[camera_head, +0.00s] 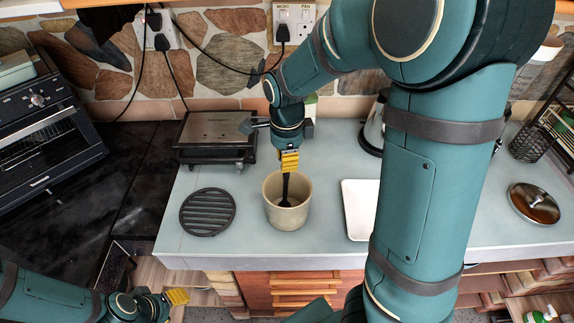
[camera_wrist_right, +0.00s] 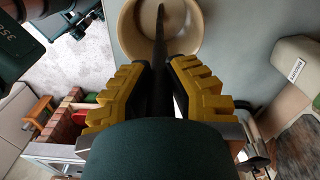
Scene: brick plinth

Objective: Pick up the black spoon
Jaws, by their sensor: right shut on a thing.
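The black spoon (camera_head: 285,188) stands upright, its lower end inside a beige pot (camera_head: 286,217) on the grey counter. My right gripper (camera_head: 288,163) is above the pot with its yellow fingers shut on the upper part of the spoon. In the right wrist view the spoon (camera_wrist_right: 159,50) runs from between the yellow fingers (camera_wrist_right: 158,90) down into the pot (camera_wrist_right: 126,30).
A black round trivet (camera_head: 208,212) lies left of the pot, with a steel grill (camera_head: 216,137) behind it. A white tray (camera_head: 356,208) is right of the pot, partly behind my right arm.

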